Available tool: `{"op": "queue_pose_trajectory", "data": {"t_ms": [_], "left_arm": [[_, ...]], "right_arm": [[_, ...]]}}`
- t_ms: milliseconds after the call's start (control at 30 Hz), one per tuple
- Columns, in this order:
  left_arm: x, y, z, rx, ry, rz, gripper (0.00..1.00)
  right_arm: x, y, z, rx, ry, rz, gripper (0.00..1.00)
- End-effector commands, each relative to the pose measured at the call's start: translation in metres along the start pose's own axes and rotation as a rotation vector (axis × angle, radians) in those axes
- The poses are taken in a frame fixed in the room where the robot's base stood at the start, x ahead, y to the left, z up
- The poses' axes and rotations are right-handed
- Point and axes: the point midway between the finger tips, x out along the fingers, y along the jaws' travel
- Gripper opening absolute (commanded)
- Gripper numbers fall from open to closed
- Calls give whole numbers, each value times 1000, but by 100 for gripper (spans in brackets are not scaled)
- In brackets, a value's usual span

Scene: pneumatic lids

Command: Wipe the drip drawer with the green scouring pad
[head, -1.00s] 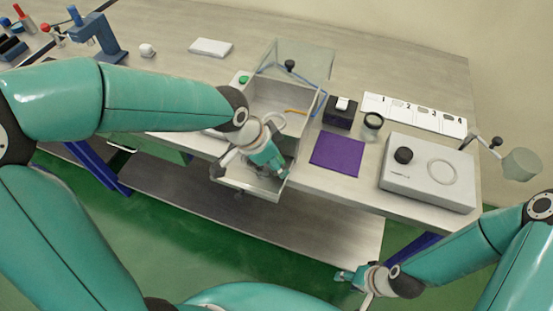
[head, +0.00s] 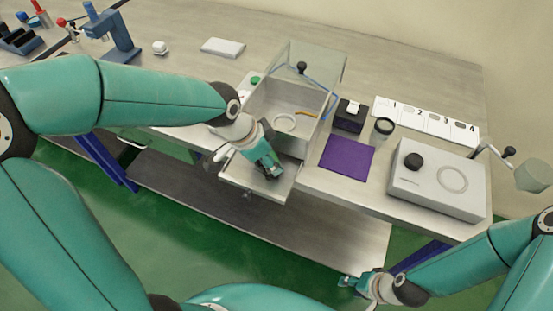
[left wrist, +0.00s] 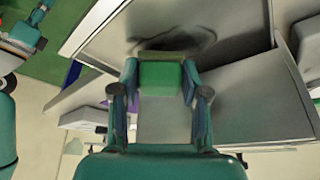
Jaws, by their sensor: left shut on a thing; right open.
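The drip drawer (head: 240,177) is pulled out at the front of the open-topped metal box in the head view. My left gripper (head: 271,166) reaches down into it, over its floor. In the left wrist view my left gripper (left wrist: 160,85) is shut on the green scouring pad (left wrist: 161,76), held between its two fingers. The drawer's grey floor (left wrist: 235,60) shows there, with a dark smear (left wrist: 182,40) just beyond the pad. I cannot tell whether the pad touches the floor. My right gripper (head: 351,282) is open and empty, low in front of the bench.
The metal box (head: 292,97) has a raised clear lid (head: 318,62). A purple mat (head: 346,158), a dark block (head: 350,117), a small jar (head: 382,130) and a grey unit (head: 436,182) stand to its right. A white pad (head: 222,47) lies behind left.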

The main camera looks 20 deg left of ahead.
Motion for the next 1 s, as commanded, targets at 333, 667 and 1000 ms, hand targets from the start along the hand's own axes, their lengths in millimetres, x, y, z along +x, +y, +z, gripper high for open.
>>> {"op": "queue_pose_trajectory", "data": {"t_ms": [333,667,1000], "left_arm": [[-4,-20,16,-3,1,-1,12],[-6,-30,24,-1,1,-2,12],[-10,-49,40,-2,1,-1,12]], "right_arm": [[4,2,0,0,0,0,45],[7,3,0,0,0,0,45],[14,5,0,0,0,0,45]]}}
